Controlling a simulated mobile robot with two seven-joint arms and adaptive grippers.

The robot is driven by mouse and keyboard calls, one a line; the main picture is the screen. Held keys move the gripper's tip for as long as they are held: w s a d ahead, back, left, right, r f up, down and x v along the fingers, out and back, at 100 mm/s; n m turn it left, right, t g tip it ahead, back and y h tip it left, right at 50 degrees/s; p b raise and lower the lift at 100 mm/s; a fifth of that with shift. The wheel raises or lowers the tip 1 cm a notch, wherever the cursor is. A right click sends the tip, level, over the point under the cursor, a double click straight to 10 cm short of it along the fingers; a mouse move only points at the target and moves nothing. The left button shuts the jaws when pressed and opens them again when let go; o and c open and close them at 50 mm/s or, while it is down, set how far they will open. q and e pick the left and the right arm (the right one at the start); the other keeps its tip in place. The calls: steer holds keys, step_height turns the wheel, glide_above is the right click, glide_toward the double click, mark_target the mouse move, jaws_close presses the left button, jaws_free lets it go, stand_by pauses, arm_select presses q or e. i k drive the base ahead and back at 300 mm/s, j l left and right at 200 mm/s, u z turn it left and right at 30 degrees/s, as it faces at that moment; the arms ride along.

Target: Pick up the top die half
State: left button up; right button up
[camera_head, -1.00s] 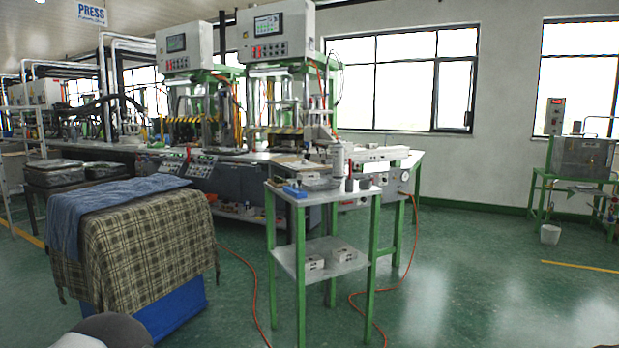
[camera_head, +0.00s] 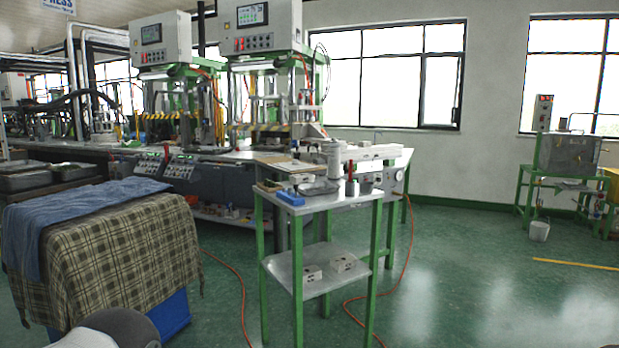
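Two small light metal blocks with dark holes sit apart on the lower shelf of the green-legged cart: a left block (camera_head: 312,273) and a right block (camera_head: 344,262). They look like die halves, but they are too small to tell which is the top one. The cart's upper shelf (camera_head: 318,202) holds a blue item (camera_head: 289,198), a shallow metal pan (camera_head: 319,187) and small metal parts. Neither of my grippers shows. A grey rounded part of mine is at the bottom left.
A plaid-covered stand (camera_head: 110,255) with a blue cloth (camera_head: 75,208) is at the left front. Press machines (camera_head: 265,75) line the back bench. An orange hose (camera_head: 236,283) lies on the floor by the cart. Open green floor (camera_head: 450,285) is to the right.

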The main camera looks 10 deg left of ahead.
mark_target(300, 177)
steer(key=i+j+z, duration=0.1)
steer(key=i+j, duration=0.15)
steer(key=i+j+z, duration=0.1)
steer(key=j, duration=0.3)
steer(key=i+j+z, duration=0.1)
steer(key=i+j, duration=0.25)
steer(key=i+j+z, duration=0.1)
steer(key=j, duration=0.25)
steer(key=i, duration=0.1)
